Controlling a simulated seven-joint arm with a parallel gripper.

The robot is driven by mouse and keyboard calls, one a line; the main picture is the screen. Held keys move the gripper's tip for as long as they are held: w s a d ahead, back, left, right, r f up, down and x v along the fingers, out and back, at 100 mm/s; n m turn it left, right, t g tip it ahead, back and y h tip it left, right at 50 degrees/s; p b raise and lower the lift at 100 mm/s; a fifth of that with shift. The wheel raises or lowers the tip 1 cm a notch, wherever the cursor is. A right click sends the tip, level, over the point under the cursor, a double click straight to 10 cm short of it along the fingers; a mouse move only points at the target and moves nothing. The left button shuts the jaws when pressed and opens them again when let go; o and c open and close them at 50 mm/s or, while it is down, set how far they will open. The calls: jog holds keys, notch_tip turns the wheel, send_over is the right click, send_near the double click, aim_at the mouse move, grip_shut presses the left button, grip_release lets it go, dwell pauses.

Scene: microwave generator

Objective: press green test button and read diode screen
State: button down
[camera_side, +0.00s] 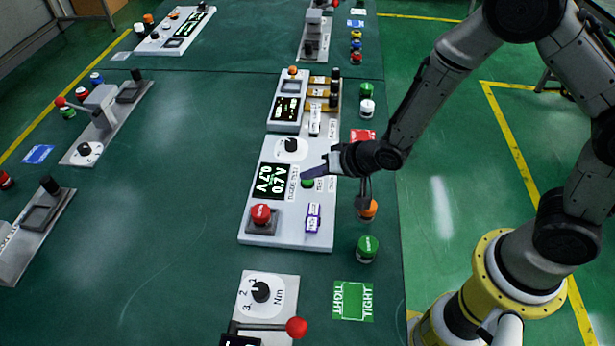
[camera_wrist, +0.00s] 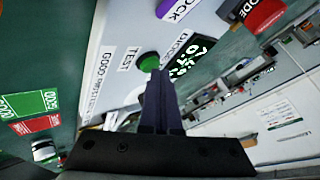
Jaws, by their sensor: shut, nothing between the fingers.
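The green test button (camera_side: 308,184) is on the white panel (camera_side: 265,230), with a TEST label beside it. In the wrist view the green button (camera_wrist: 149,61) shows just beyond the fingertips. My gripper (camera_side: 308,174) is shut and empty, its dark narrow fingers (camera_wrist: 156,74) together at the button's edge. They look touching or very close; I cannot tell whether the button is pressed down.
A red button (camera_side: 261,213) and a purple block (camera_side: 313,217) are on the same panel. A black knob (camera_side: 291,145) lies behind the screen. A green button (camera_side: 367,248) and an orange one (camera_side: 368,209) stand at right. The table's left middle is clear.

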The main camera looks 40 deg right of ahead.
aim_at(312, 183)
jog(key=shift+r, duration=0.9)
jog(key=shift+r, duration=0.15)
jog(key=shift+r, duration=2.4)
jog(key=shift+d, duration=0.1)
